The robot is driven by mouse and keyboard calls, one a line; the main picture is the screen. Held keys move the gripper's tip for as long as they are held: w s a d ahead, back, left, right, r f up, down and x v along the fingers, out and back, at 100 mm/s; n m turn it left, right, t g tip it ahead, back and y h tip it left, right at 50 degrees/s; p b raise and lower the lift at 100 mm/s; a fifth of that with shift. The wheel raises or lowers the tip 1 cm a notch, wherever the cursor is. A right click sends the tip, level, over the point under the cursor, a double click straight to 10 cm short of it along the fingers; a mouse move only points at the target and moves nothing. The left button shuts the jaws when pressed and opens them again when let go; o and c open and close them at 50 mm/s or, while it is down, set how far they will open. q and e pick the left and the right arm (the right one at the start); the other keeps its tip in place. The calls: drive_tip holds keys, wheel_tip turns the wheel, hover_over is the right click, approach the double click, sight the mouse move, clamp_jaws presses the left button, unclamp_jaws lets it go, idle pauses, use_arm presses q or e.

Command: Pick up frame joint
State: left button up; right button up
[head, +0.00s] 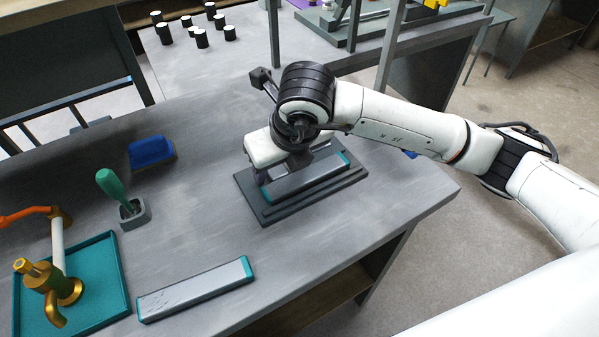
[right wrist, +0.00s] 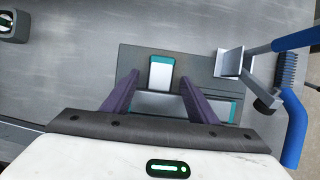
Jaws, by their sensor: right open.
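A grey bar with teal ends, which I take for a frame joint (head: 300,182), lies on a stepped dark grey base (head: 262,214) in the head view. My right gripper (head: 300,163) is over this base and hides part of it. In the right wrist view, my right gripper (right wrist: 160,80) is open, its purple fingers on either side of a short pale piece with a teal end (right wrist: 161,73). A bar with a teal end (right wrist: 222,109) lies across below it. I cannot tell whether the fingers touch anything. My left gripper is not in view.
Another teal-ended bar (head: 195,290) lies at the table's front. A teal tray (head: 118,270) with a brass tap, a green-handled tool (head: 115,190) in a holder and a blue block (head: 152,150) stand left. Blue-handled tools (right wrist: 293,120) lie right of the base in the wrist view.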

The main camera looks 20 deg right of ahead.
drive_tip(key=c, duration=1.2)
drive_tip(key=shift+r, duration=0.1)
drive_tip(key=shift+c, duration=0.2)
